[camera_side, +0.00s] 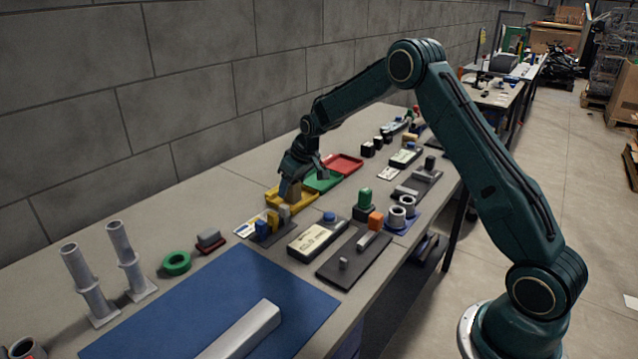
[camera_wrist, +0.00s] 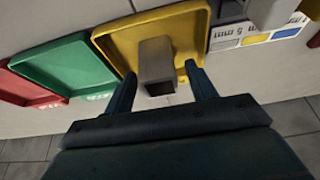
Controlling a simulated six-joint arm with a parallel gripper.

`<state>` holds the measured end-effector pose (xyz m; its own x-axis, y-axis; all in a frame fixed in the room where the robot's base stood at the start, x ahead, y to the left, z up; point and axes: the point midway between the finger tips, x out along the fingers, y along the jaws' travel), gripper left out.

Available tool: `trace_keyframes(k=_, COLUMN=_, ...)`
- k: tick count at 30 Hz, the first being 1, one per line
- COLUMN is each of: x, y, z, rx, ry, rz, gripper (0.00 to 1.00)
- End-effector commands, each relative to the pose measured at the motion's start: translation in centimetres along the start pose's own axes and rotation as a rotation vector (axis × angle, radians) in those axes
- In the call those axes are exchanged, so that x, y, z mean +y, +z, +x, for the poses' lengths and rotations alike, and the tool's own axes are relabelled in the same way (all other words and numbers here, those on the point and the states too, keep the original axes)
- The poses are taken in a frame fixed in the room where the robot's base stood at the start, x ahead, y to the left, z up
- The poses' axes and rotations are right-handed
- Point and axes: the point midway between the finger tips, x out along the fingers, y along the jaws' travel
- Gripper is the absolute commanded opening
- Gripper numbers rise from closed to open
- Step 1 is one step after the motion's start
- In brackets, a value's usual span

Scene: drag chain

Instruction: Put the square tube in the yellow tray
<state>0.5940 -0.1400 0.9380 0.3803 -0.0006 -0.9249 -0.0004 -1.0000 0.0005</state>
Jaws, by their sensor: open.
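The grey square tube (camera_wrist: 156,58) is in the yellow tray (camera_wrist: 113,43), with its dark hollow end facing the wrist camera. It looks upright. In the side view the tube (camera_side: 294,192) shows as a small brownish block over the yellow tray (camera_side: 306,208), just below my gripper (camera_side: 291,184). In the wrist view my gripper (camera_wrist: 161,70) is open, with one finger on each side of the tube and a visible gap at each side. Whether the tube's base is flat on the tray floor is hidden.
A green tray (camera_side: 322,181) and a red tray (camera_side: 343,164) stand beyond the yellow one. Small blocks on a labelled holder (camera_side: 265,228) stand close in front. A blue mat (camera_side: 170,318) with a long grey bar (camera_side: 243,332) lies nearer the camera. A wall runs along the bench's left.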

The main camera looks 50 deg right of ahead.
Motion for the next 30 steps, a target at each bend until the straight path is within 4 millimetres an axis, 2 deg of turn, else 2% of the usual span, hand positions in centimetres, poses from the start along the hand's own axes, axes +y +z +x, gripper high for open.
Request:
trace_keyframes(k=8, x=0.0, y=-0.1, z=-1.6, rx=0.001, ry=0.000, rz=0.000, gripper=0.56)
trace_keyframes(k=24, x=0.0, y=-0.1, z=-9.6, rx=0.003, ry=0.001, rz=0.001, gripper=0.56)
trace_keyframes(k=30, x=0.0, y=-0.1, z=-11.6, rx=0.002, ry=0.000, rz=0.001, gripper=0.56)
